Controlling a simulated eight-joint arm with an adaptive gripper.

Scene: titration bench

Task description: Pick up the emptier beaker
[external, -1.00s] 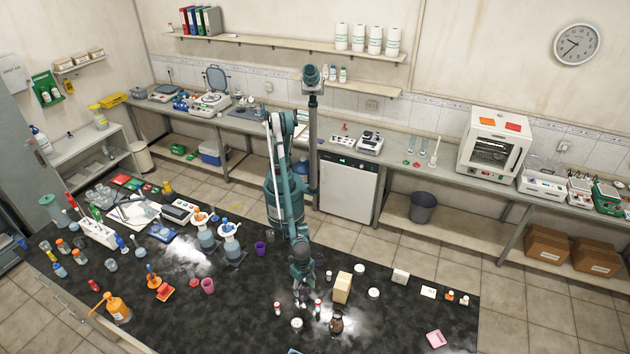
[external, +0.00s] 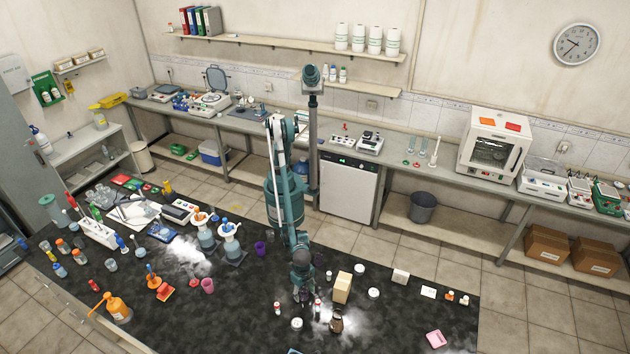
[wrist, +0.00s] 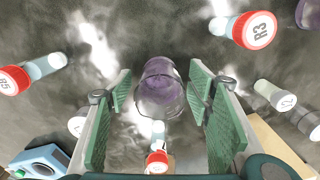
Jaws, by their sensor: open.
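In the wrist view a clear glass beaker with a purple tint (wrist: 160,92) lies between the two green-padded fingers of my gripper (wrist: 161,80). The fingers are spread, with a gap on each side of the beaker. How much liquid it holds is hard to tell. Part of another purple-tinted glass vessel (wrist: 311,12) shows at the top right corner of the wrist view. In the external view my gripper (external: 303,292) is low over the black bench, and the beaker under it is hidden or too small to make out.
Red-capped vials stand close around: one marked R3 (wrist: 255,30), one at left (wrist: 14,80), one in front (wrist: 157,160). The bench's front right (external: 390,325) is mostly clear.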

